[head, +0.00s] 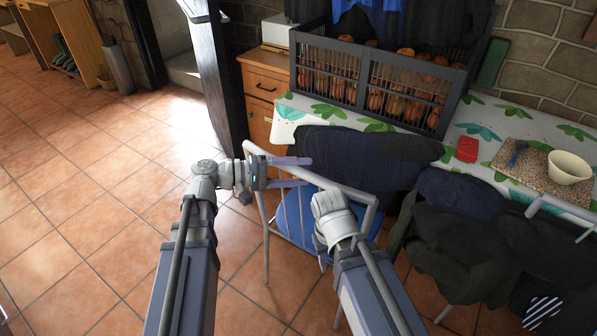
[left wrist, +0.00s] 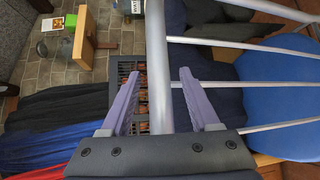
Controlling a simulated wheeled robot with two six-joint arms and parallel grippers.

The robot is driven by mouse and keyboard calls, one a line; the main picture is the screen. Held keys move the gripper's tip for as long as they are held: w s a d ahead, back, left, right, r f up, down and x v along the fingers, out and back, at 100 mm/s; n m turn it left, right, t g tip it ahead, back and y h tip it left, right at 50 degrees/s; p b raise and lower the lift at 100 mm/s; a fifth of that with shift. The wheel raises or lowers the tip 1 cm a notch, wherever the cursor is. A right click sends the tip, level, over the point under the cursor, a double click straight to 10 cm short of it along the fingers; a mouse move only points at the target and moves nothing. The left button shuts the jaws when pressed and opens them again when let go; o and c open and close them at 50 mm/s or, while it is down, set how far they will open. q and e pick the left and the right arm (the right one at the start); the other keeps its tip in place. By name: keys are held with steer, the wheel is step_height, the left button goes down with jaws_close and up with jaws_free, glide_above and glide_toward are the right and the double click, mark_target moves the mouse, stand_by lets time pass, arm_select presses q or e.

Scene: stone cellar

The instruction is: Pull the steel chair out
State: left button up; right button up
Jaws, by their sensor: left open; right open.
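The steel chair (head: 296,218) has a grey tube back and a blue seat, and stands at the table's near side in the head view. My left gripper (head: 308,171) is at the left end of the chair's back, its purple fingers open. In the left wrist view a steel tube (left wrist: 156,45) of the chair runs between the open fingers of this gripper (left wrist: 158,74), with gaps visible on both sides. My right gripper (head: 323,262) is open in front of the chair back, mostly hidden by its own wrist; its contact with the chair cannot be told.
The table (head: 470,115) has a leaf-patterned cloth and bears a barred crate (head: 436,120), a red box (head: 467,149) and a cream bowl (head: 569,167). Dark clothes (head: 480,240) cover seating at the right. A wooden cabinet (head: 262,84) stands behind. The tiled floor at the left is clear.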

arm_select(q)
steer(key=p+v, duration=0.1)
steer(key=v, duration=0.7)
steer(key=shift+d, duration=0.1)
stand_by(0.4)
steer(key=s+d+f+m+g+y+p, duration=0.2)
steer(key=s+d+m+g+y+p, duration=0.4)
steer(key=p, duration=0.6)
steer(key=s+a+r+m+t+y+p, duration=0.1)
steer(key=s+r+y+p, duration=0.4)
steer(key=y+p, duration=0.5)
steer(key=shift+s+m+t+y, duration=0.2)
steer(key=shift+m+t+y, duration=0.2)
steer(key=shift+m+y, duration=0.25)
